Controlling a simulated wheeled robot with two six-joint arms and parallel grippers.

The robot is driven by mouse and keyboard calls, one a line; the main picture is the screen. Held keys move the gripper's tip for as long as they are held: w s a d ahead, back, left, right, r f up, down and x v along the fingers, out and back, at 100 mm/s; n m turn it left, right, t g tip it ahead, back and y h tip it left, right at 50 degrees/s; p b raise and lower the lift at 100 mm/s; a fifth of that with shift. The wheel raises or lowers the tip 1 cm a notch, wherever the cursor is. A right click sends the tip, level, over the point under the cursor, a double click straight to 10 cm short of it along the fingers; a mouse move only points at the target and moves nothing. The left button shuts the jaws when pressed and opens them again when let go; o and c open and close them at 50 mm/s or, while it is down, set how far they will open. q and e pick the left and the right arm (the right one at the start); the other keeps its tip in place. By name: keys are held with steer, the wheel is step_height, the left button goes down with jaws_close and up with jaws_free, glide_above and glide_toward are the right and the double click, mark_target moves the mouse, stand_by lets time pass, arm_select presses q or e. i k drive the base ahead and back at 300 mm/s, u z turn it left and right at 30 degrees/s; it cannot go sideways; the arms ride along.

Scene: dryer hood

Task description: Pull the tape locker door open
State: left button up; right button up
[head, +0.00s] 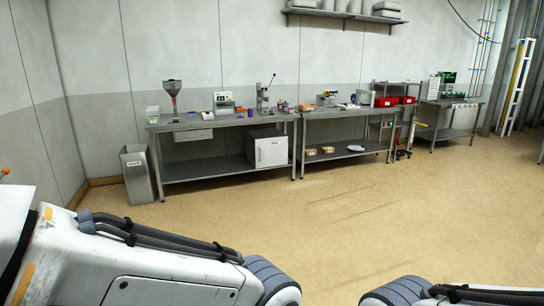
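The tape locker (267,148) is a small white-grey box marked "TAPE" in the head view. It sits on the lower shelf of the left workbench, near that bench's right end. Its front door looks shut; a handle is too small to make out. My two arms show at the bottom of the view, far from the locker, with open floor between. Neither gripper is in the picture.
A grey waste bin (137,175) stands left of the benches. The tan floor (330,225) in front is clear.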

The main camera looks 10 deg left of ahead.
mark_target(270, 152)
steer(key=u, duration=0.1)
steer(key=i, duration=1)
steer(key=u, duration=0.45)
steer(key=i, duration=2.05)
steer(key=u, duration=0.45)
steer(key=i, duration=4.1)
steer(key=z, duration=0.05)
